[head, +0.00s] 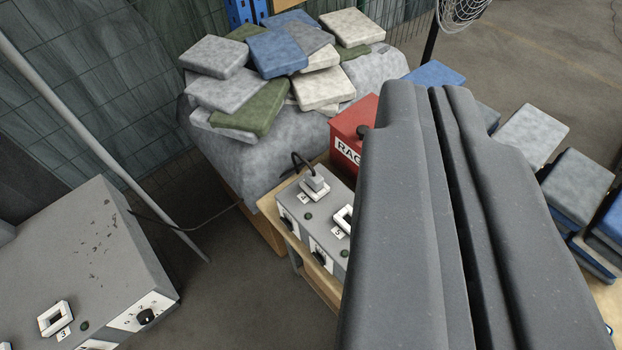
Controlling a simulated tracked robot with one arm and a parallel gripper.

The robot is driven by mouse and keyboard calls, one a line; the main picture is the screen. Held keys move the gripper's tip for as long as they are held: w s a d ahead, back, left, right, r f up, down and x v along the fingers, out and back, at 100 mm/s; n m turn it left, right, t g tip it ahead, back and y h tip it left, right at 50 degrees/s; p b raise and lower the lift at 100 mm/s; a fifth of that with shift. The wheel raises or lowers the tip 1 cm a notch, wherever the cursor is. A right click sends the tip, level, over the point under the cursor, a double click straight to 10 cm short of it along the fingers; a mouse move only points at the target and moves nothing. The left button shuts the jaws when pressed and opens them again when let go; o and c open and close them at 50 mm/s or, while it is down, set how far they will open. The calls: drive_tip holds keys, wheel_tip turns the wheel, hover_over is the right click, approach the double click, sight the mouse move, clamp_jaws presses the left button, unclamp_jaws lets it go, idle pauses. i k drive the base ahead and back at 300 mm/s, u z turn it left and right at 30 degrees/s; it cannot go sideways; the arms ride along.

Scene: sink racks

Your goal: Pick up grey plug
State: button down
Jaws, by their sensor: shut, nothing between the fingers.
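The grey plug (317,183) sits in a white-framed socket on top of a grey control box (290,207), left of my gripper. A black cord loops up from it. My gripper (424,90) is the large dark shape at the centre right, with its two fingers shut together and nothing between them. It is apart from the plug in the picture and hides the right part of the control box.
A red box (350,128) stands behind the control box on a wooden table (268,205). Another grey box (95,255) with a socket marked 3 is at the lower left. A pale pole (100,125) crosses the left side. Cushions (278,52) are piled at the back.

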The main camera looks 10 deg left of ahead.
sight(313, 179)
drive_tip(key=z, duration=2.3)
drive_tip(key=k, duration=0.8)
drive_tip(key=u, duration=1.65)
drive_tip(key=i, duration=1)
drive_tip(key=u, duration=0.05)
